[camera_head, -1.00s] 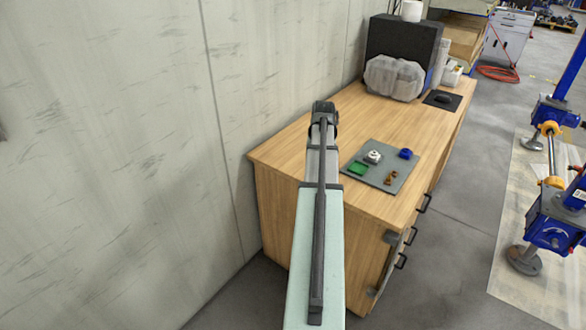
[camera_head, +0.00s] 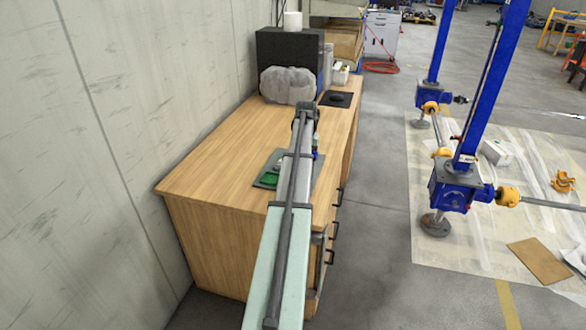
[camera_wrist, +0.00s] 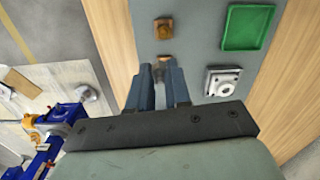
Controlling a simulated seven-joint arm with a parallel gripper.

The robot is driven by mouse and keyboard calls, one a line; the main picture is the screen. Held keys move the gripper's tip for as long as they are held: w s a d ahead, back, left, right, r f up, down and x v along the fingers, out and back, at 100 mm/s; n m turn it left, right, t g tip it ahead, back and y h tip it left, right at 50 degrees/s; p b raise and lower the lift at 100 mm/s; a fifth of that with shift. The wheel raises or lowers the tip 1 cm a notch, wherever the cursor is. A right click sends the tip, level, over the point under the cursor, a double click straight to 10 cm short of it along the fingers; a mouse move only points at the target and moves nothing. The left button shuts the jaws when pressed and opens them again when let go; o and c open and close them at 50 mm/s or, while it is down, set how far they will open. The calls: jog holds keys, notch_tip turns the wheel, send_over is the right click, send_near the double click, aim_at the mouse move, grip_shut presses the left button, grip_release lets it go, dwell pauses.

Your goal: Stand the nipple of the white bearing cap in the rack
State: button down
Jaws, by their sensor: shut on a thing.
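The white bearing cap (camera_wrist: 222,82) is a square block with a round top. It sits on the grey mat to the right of my gripper (camera_wrist: 163,72) in the wrist view. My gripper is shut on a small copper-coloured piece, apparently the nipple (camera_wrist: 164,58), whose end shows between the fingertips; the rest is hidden. A brown-orange block (camera_wrist: 163,28), possibly the rack, is on the mat beyond the fingertips. I cannot tell whether the held piece touches the mat. In the head view my arm covers much of the mat.
A green tray (camera_wrist: 247,27) lies on the grey mat (camera_head: 262,184). A blue part (camera_head: 316,155) shows beside my arm. The wooden cabinet top (camera_head: 225,150) is clear left of the mat. Blue screw jacks (camera_head: 455,190) stand on the floor right.

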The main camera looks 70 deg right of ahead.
jog(key=d, duration=0.1)
jog(key=d+m, duration=0.1)
jog(key=d, duration=0.1)
jog(key=shift+w+d+r, duration=0.15)
jog(key=shift+w+d, duration=0.05)
jog(key=shift+w, duration=0.1)
jog(key=shift+f, duration=2.5)
jog(key=shift+f, duration=1.15)
jog(key=c, duration=1)
grip_release()
jog(key=shift+r, duration=0.1)
notch_tip(320, 180, up, 14)
jog(key=shift+f, duration=0.2)
